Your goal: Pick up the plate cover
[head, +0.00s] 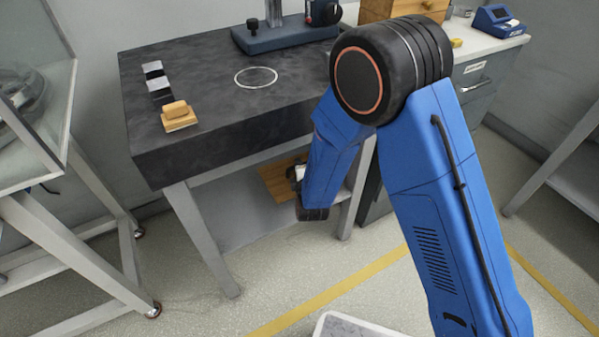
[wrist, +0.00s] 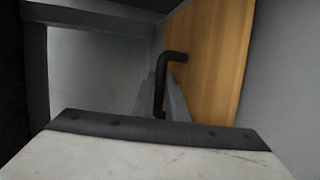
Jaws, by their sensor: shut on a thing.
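The plate cover, a flat wooden panel (head: 276,181), shows in part under the dark stone-topped table in the head view. In the wrist view the wooden panel (wrist: 212,60) stands up at the right of centre, with a bent black handle (wrist: 172,58) on it. My gripper (wrist: 162,92) is shut on this handle, one grey finger on each side. In the head view my gripper is mostly hidden behind my blue forearm, beside the panel.
The dark stone table (head: 215,85) stands above the panel, with its grey legs close by. On it are a wooden block (head: 178,112), small metal blocks and a blue-based stand (head: 285,35). A glass-sided cart (head: 40,130) stands at left.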

